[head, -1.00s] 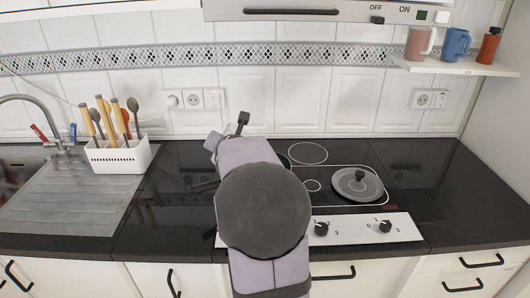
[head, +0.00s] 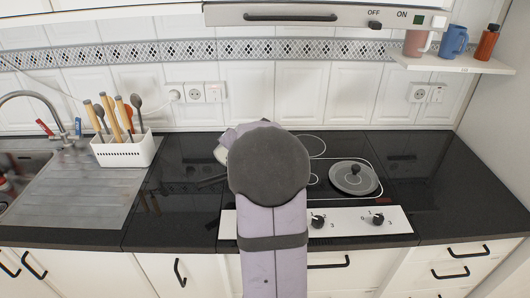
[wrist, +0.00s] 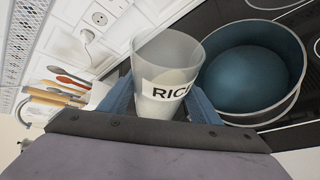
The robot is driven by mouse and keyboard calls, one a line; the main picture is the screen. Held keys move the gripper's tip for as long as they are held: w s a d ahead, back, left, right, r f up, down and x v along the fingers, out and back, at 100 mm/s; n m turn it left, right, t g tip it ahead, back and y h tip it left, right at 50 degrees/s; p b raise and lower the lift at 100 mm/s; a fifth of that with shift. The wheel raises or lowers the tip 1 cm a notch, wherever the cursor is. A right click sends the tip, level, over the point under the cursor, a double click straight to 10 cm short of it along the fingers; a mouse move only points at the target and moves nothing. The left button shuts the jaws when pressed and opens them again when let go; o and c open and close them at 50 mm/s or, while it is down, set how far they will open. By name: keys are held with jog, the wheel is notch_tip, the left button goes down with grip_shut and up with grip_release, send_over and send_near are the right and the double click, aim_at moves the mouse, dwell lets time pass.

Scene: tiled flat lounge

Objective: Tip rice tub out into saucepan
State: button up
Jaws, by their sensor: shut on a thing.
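My gripper (wrist: 164,100) is shut on the rice tub (wrist: 164,82), a translucent pale cup with a "RICE" label, its blue fingers on either side. In the wrist view the tub leans relative to the saucepan. Its contents are not clear. The saucepan (wrist: 252,78), grey outside with a blue inside, is beside the tub on the right, its open top facing the camera. No rice shows in the visible part of it. In the head view my arm hides the saucepan's body and most of my gripper; a pale edge of the tub (head: 220,153) shows left of the arm.
A lidded pan or loose lid (head: 354,178) is on the right of the hob (head: 320,205). A white utensil holder (head: 125,152) stands left, by the sink (head: 30,175). A shelf (head: 450,63) with mugs is at upper right. The right counter (head: 440,190) is clear.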

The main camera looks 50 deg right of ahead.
jog(key=shift+f+m+t+y+p, duration=0.25)
jog(key=shift+m+t+y+p, duration=0.4)
jog(key=shift+p, duration=2)
jog(key=shift+r+m+y+p, duration=0.55)
jog(key=shift+r+m+p, duration=0.1)
jog(key=shift+p, duration=1.35)
jog(key=shift+s+d+f+m+t+y+p, duration=0.2)
jog(key=shift+s+d+m+t+p, duration=0.1)
jog(key=shift+d, duration=0.1)
jog(key=shift+s+d+f+m+t+y+p, duration=0.15)
jog(key=shift+d+m+t+y+p, duration=0.1)
jog(key=shift+d, duration=0.15)
jog(key=shift+s+d+r+m+t+y+p, duration=0.15)
jog(key=shift+d+r+m+t+y+p, duration=0.2)
jog(key=shift+r+m+t+p, duration=0.25)
dwell(0.8)
